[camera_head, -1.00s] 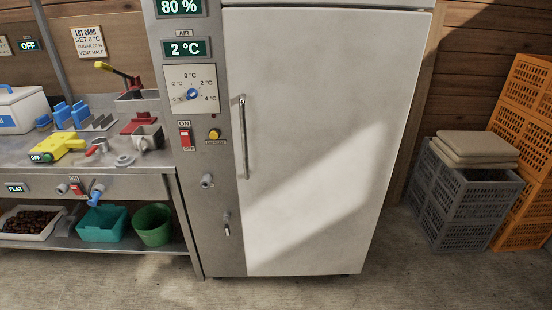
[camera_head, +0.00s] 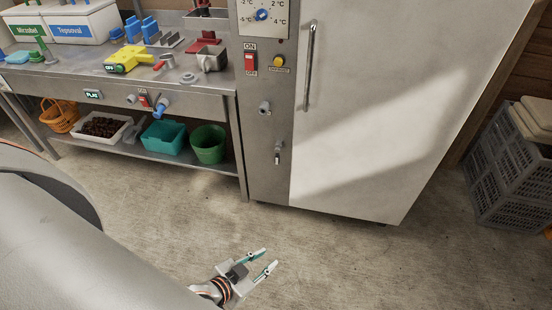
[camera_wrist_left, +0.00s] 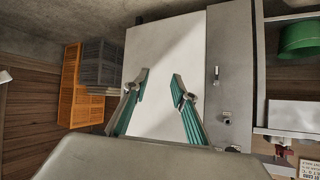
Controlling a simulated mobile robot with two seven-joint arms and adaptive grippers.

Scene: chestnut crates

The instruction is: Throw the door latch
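The tall cabinet's pale door (camera_head: 375,110) is shut, with a long vertical metal handle (camera_head: 309,65) on its left edge. On the grey panel left of it are a lower metal fitting with a small lever (camera_head: 278,153) and a short round fitting (camera_head: 265,108). I cannot tell for sure which of these is the latch. My left gripper (camera_head: 269,257) is open and empty, low over the floor in front of the cabinet, touching nothing. In the left wrist view its two fingers (camera_wrist_left: 160,85) are apart, with the door (camera_wrist_left: 165,45) beyond. My right gripper is not in view.
A steel bench (camera_head: 190,100) with tools stands left of the cabinet. Its lower shelf holds a green bucket (camera_head: 208,144), a teal bin (camera_head: 164,136) and a tray of chestnuts (camera_head: 100,127). A grey crate (camera_head: 500,165) stands at the right. The floor before the cabinet is clear.

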